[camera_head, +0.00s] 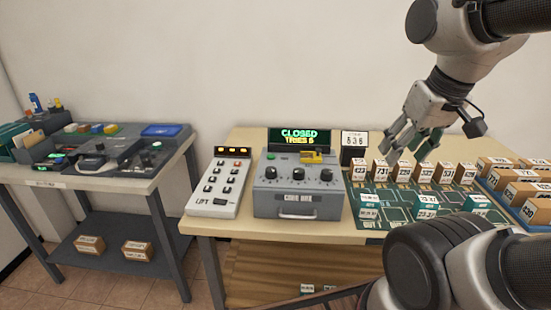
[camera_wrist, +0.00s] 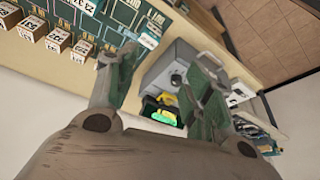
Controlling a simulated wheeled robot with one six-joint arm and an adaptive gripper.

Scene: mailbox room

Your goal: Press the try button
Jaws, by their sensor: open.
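The grey code box (camera_head: 298,200) stands on the wooden table, with dark dials on its front and a handle below. A small green button (camera_head: 271,156) and a yellow piece (camera_head: 313,157) are on its top; I cannot read a try label. Its display (camera_head: 299,136) reads "CLOSED TRIES 5". My gripper (camera_head: 412,142) is open and empty, above the small boxes to the right of the code box and apart from it. In the wrist view the code box (camera_wrist: 160,68) shows partly between my fingers, with the yellow piece (camera_wrist: 160,115) below it.
A white keypad (camera_head: 219,185) stands left of the code box. A number card (camera_head: 355,141) stands behind right. Several small boxes (camera_head: 408,172) stand on a green mat (camera_head: 390,203), and more sit in a blue tray (camera_head: 489,185). A second table (camera_head: 90,180) is at left.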

